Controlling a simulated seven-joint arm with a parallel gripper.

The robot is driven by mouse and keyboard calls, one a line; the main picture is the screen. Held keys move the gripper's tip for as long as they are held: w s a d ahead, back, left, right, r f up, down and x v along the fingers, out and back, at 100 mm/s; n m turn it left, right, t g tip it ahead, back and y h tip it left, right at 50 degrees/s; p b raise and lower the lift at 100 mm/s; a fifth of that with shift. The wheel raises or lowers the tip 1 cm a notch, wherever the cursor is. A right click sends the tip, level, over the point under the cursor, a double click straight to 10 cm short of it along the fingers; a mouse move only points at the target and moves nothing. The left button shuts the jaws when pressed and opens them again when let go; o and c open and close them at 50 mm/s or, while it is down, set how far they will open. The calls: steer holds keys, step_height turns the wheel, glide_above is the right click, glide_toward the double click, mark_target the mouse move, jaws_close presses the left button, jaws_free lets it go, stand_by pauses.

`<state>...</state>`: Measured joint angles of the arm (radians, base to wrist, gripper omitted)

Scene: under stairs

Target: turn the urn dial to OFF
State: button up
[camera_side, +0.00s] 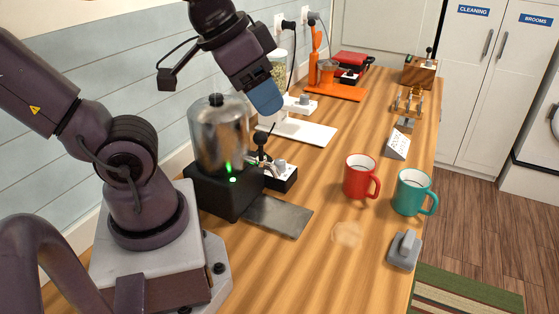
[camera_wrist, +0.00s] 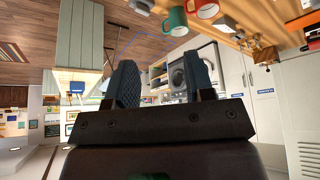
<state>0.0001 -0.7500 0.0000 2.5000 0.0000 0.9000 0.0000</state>
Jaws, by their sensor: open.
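The urn (camera_side: 219,135) stands on the counter beside my arm, in the side view. It has a shiny metal body with a black lid knob and a black base (camera_side: 222,196). A green light glows low on its front. I cannot make out the dial or its setting. My gripper (camera_side: 266,98) hangs above and to the right of the urn, apart from it. Only one blue fingertip shows clearly there. In the wrist view my gripper (camera_wrist: 162,82) has its two dark fingers spread with nothing between them. The urn is not visible in the wrist view.
A small box with a black lever (camera_side: 278,176) stands close right of the urn. A grey plate (camera_side: 276,215) lies in front. A red mug (camera_side: 360,177), a teal mug (camera_side: 411,192) and a grey block (camera_side: 404,250) stand further right. A white scale-like device (camera_side: 300,129) stands behind.

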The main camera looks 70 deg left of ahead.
steer(key=shift+o, duration=0.4)
steer(key=shift+w+f, duration=0.1)
steer(key=shift+f, duration=0.1)
steer(key=w+a+f+m+y, duration=0.2)
steer(key=w+a+f+m, duration=0.25)
steer(key=a, duration=0.35)
steer(key=w+a+f+m+y, duration=0.2)
steer(key=w+a+f+m, duration=0.1)
steer(key=w+a+m, duration=0.4)
steer(key=w+a+f+m+y, duration=0.2)
steer(key=w+a+f+y, duration=0.15)
steer(key=a, duration=0.65)
steer(key=m+g+h, duration=0.6)
steer(key=m+h, duration=0.2)
steer(key=m, duration=1.3)
glide_toward(280, 161)
steer(key=shift+y, duration=0.25)
step_height(280, 161, down, 10)
steer(key=shift+s+d+f, duration=0.1)
steer(key=shift+d, duration=0.05)
